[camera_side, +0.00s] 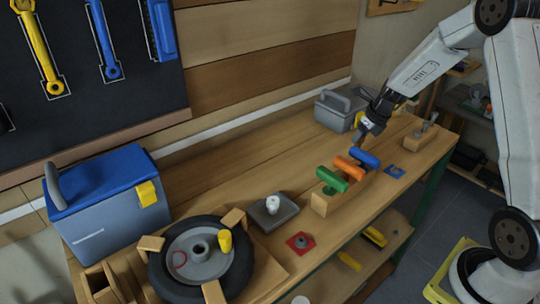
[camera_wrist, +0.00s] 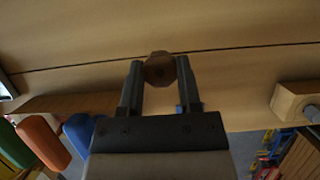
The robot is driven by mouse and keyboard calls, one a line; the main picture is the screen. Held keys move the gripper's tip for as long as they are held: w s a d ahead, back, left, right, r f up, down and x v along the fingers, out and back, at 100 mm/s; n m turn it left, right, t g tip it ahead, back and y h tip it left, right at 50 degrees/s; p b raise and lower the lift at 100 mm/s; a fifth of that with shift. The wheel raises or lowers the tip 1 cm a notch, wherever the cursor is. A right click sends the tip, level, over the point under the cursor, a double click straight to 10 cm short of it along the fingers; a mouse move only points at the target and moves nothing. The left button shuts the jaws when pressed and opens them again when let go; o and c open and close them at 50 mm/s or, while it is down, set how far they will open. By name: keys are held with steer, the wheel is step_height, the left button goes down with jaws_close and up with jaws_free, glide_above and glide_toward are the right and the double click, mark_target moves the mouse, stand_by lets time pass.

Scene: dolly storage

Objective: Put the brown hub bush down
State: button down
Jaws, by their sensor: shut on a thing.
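The brown hub bush (camera_wrist: 159,69) is between the two fingertips of my gripper (camera_wrist: 158,74) in the wrist view. It looks like a small brown many-sided piece with a dark hole in its middle. My gripper is shut on it. Wooden bench top shows beyond it; I cannot tell whether the bush touches the wood. In the side view my gripper (camera_side: 361,134) is over the far right part of the bench (camera_side: 240,165), behind the blue handle. I cannot make out the bush there.
A wooden rack (camera_side: 325,203) with green, orange and blue handles stands near my gripper. A grey toolbox (camera_side: 335,112) is behind it, and a wooden block (camera_side: 420,140) is to the right. A grey tray (camera_side: 272,212) and a wheel (camera_side: 200,262) are farther left. Bench between is clear.

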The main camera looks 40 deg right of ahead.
mark_target(358, 143)
steer(key=shift+w+d+f, duration=0.1)
steer(key=shift+w+f, duration=0.15)
steer(key=shift+f, duration=1.6)
steer(key=shift+f, duration=0.15)
steer(key=shift+c, duration=1.4)
jaws_free()
steer(key=shift+r, duration=0.2)
steer(key=v, duration=1.2)
steer(key=shift+s, duration=0.1)
